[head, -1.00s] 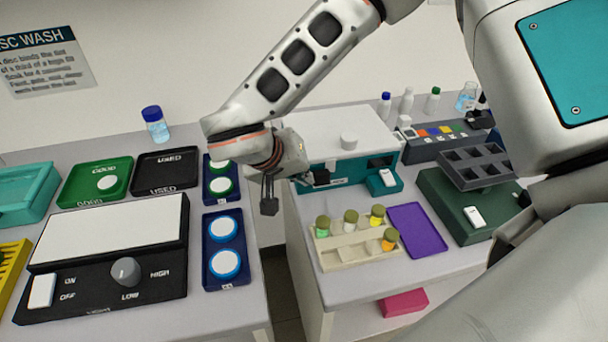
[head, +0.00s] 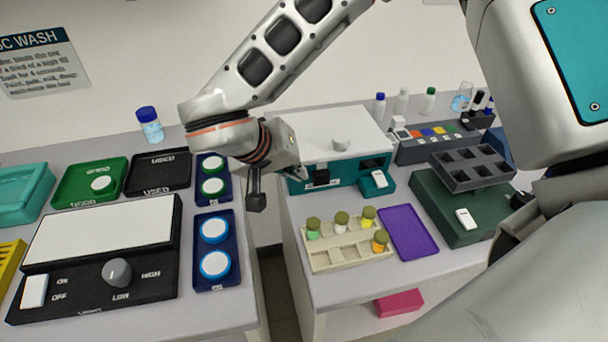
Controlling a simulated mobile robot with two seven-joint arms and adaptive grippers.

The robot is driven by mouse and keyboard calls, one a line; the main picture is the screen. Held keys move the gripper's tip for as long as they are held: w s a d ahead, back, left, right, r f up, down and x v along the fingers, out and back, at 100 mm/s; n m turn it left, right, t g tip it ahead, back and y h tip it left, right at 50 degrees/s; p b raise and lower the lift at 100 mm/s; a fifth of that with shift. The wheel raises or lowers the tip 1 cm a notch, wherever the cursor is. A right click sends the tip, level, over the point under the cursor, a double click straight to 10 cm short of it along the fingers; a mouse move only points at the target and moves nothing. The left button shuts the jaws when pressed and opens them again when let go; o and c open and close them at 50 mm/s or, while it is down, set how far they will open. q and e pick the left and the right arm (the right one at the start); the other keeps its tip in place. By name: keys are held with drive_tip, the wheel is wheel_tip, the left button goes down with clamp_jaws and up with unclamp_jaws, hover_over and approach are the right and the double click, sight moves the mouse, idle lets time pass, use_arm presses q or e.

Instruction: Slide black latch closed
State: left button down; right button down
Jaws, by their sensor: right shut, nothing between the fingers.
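The black latch (head: 321,178) is a small dark block on the teal front of the white-topped box (head: 352,127), left of a white rocker switch (head: 378,179). My right gripper (head: 256,202) points down, its thin dark fingers shut and empty. It hangs left of the box, over the gap between the two benches, and is apart from the latch in the picture. My left gripper is not in view.
A vial rack (head: 347,247) and a purple tray (head: 408,232) lie in front of the box. A dark green unit (head: 452,220) stands to the right. On the left bench, a navy tray (head: 233,283) with blue-rimmed discs is close to the gripper.

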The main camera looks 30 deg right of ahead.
drive_tip(key=v, duration=0.7)
drive_tip(key=shift+a+r, duration=0.2)
drive_tip(key=shift+r, duration=0.1)
drive_tip(key=shift+s, duration=0.1)
